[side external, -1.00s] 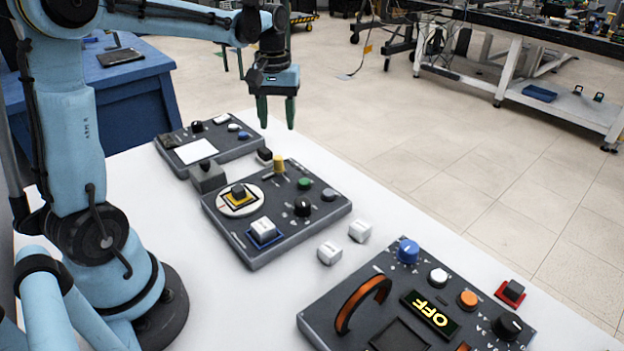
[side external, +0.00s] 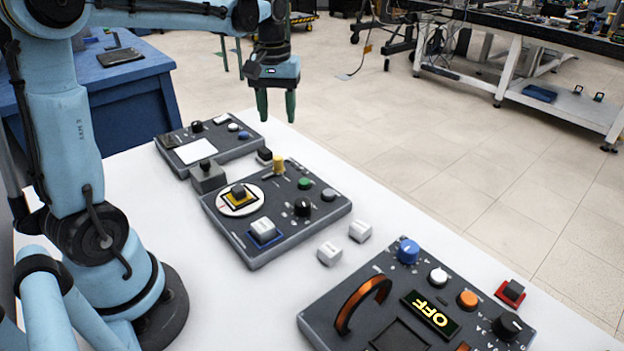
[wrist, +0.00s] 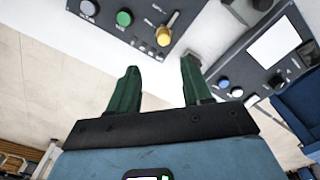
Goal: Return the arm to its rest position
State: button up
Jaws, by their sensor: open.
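My gripper (side external: 276,106) hangs pointing down above the far part of the white table, near the edge. Its two green fingers are apart with nothing between them. The wrist view also shows my gripper (wrist: 158,85) open and empty, with floor and table beyond the fingers. The gripper is clear of the panels. In the side view, my blue arm reaches across from the left at a raised height.
A far panel (side external: 228,153), a middle panel (side external: 325,212) and a near panel (side external: 318,318) lie on the white table (side external: 190,270). Two loose white cubes, one of them a white cube (side external: 329,253), sit between panels. A blue cabinet (side external: 150,90) stands behind.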

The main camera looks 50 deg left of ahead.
jog(key=s+d+f+m+t, duration=0.2)
jog(key=s+d+m+t, duration=0.5)
jog(key=d, duration=0.6)
jog(key=shift+s+d+f+m, duration=0.25)
jog(key=shift+s+d+m, duration=0.1)
jog(key=shift+s+m, duration=0.6)
